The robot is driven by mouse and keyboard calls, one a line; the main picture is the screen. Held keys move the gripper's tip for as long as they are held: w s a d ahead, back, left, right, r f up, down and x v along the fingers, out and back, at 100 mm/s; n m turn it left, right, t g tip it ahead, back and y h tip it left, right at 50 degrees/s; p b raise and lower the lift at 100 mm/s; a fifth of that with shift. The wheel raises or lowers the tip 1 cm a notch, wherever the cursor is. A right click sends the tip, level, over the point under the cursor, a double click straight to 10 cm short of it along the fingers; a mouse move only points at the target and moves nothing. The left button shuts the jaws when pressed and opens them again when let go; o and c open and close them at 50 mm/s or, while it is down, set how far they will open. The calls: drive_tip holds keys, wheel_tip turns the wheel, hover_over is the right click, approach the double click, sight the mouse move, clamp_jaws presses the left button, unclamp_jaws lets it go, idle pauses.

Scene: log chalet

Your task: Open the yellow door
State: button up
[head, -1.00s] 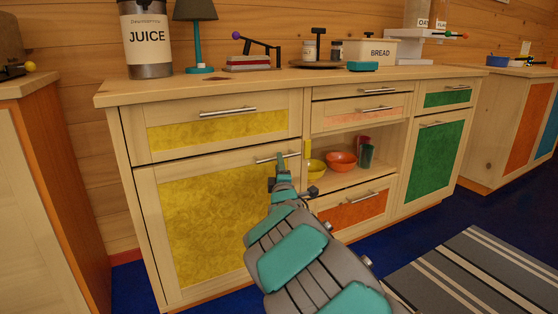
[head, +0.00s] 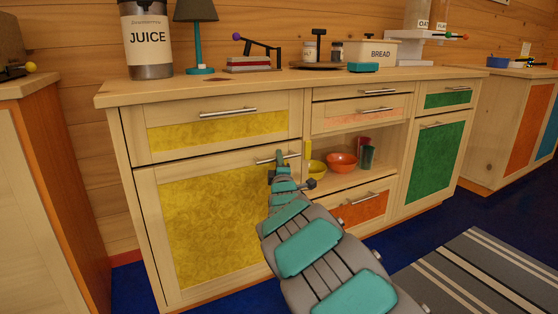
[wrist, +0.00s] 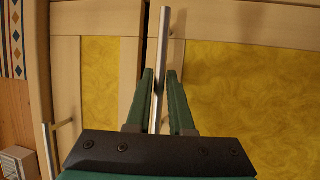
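The yellow door (head: 215,225) is the large lower-left panel of the wooden cabinet, and it looks closed. Its silver bar handle (head: 265,160) is near the top right of the door. My gripper (head: 280,157) is at this handle and hides part of it. In the wrist view, which is turned sideways, the door (wrist: 250,90) fills the right side. The handle (wrist: 165,45) runs between the two green fingers of my gripper (wrist: 161,78). There is a visible gap on each side of the bar, so the gripper is open around it.
A yellow drawer (head: 220,130) with its own handle (head: 228,112) is just above the door. To the right are an open shelf with bowls (head: 341,162) and an orange drawer (head: 365,208). Another cabinet (head: 40,190) stands at the left. Blue floor lies in front.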

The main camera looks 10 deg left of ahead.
clamp_jaws()
idle(1.0)
